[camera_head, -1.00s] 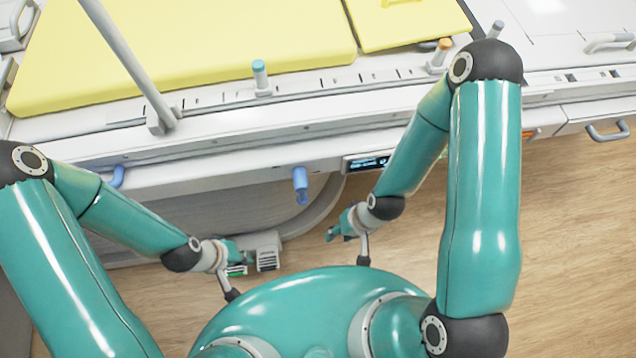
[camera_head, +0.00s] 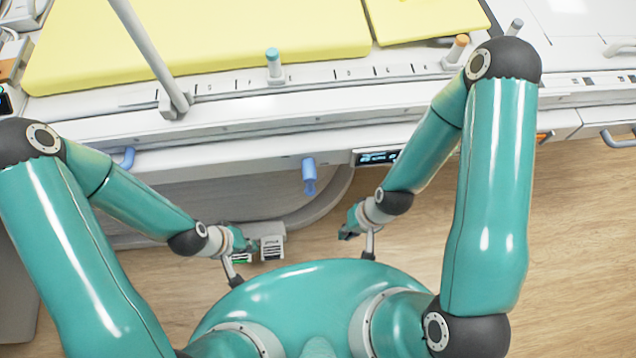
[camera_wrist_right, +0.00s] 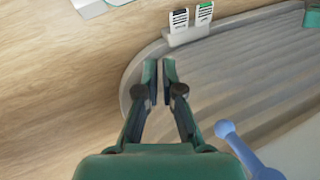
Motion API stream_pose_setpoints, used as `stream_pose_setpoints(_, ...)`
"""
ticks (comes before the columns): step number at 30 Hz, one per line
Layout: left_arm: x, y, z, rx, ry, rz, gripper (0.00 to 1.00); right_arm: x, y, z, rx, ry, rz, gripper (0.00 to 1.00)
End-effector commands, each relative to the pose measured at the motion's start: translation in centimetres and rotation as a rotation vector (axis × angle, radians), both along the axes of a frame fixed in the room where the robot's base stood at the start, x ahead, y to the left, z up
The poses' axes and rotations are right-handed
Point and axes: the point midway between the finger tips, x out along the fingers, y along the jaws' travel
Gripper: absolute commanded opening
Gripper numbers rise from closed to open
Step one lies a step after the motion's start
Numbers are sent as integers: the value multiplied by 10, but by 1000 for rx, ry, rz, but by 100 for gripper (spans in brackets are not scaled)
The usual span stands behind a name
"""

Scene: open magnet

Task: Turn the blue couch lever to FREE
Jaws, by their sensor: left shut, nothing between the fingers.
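The blue couch lever (camera_head: 309,175) hangs from the front side of the couch, below its edge, in the head view. It also shows in the right wrist view (camera_wrist_right: 240,145) at the lower right, partly hidden behind my gripper body. My left gripper (camera_head: 247,246) is shut and empty, low and to the left of the lever, close to the pedals. My right gripper (camera_head: 347,232) is low and to the right of the lever, apart from it. In the right wrist view its fingers (camera_wrist_right: 160,72) are apart with a narrow empty gap. No FREE marking is readable.
A small display (camera_head: 377,157) sits on the couch side right of the lever. A blue handle (camera_head: 125,158) is at the left. Wood floor (camera_head: 440,230) is clear at the right.

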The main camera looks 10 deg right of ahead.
Motion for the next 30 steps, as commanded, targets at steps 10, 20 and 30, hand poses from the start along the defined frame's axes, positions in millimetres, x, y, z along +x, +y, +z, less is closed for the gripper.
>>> stream_pose_setpoints(10,0,0,4,0,0,0,0,-25,4,35,54,527,-571,0)
stream_pose_setpoints(20,0,0,16,0,0,0,0,75,-33,118,445,743,-1280,0)
stream_pose_setpoints(30,0,0,19,0,0,0,0,88,-75,126,486,685,-1402,0)
